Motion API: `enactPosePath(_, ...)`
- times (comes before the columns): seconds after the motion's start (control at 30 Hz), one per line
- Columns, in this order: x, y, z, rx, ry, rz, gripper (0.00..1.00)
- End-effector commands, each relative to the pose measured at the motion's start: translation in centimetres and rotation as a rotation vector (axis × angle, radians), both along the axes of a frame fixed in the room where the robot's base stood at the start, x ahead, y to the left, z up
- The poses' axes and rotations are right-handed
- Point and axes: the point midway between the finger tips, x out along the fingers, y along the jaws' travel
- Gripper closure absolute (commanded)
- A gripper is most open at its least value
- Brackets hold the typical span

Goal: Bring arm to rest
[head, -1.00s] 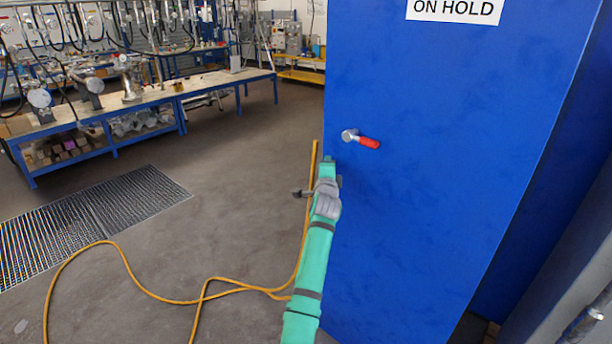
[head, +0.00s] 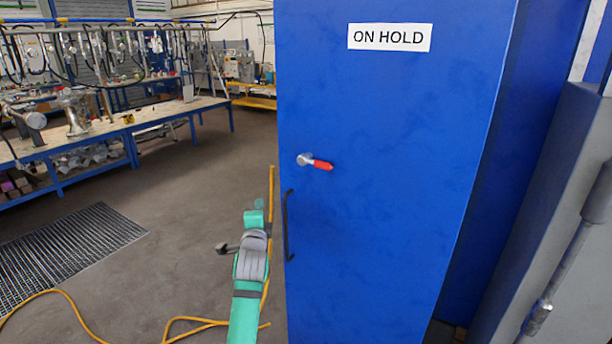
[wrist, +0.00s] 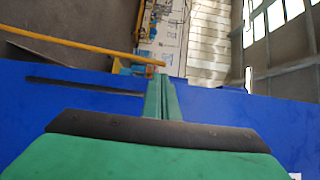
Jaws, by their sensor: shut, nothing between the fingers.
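My arm (head: 247,290) is green with grey joints and reaches up from the bottom of the head view, left of the blue cabinet door. In the wrist view my gripper (wrist: 160,92) points away from the camera, its fingers shut and empty. It stands out in front of the blue surface (wrist: 60,115), and I cannot tell the exact gap. The wide dark and green band at the bottom of the wrist view is part of my arm. In the head view the fingertips are too small to make out.
The tall blue cabinet (head: 390,230) is closed, with an "ON HOLD" sign (head: 389,37), a red-handled latch (head: 318,164) and a black bar handle (head: 288,225) close to my arm. A yellow cable (head: 185,322) lies on the floor.

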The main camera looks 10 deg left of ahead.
Motion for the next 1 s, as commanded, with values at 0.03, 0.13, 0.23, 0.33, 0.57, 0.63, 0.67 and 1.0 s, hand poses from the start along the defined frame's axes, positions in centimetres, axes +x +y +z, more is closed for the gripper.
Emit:
enactPosePath(0.03, -0.1, -0.5, -0.6, -0.011, 0.000, -0.005, 1.00)
enactPosePath(0.13, -0.6, -2.0, -2.7, -0.061, -0.009, -0.019, 1.00)
enactPosePath(0.23, -1.7, -4.3, -5.9, -0.144, -0.024, -0.039, 1.00)
enactPosePath(0.33, -3.4, -7.1, -9.4, -0.242, -0.041, -0.060, 1.00)
enactPosePath(0.57, -8.3, -13.1, -16.7, -0.461, -0.072, -0.092, 1.00)
enactPosePath(0.63, -10.0, -14.7, -18.6, -0.525, -0.079, -0.098, 1.00)
enactPosePath(0.67, -10.8, -15.4, -19.4, -0.551, -0.083, -0.100, 1.00)
enactPosePath(1.0, -21.2, -22.1, -27.0, -0.838, -0.100, -0.104, 1.00)
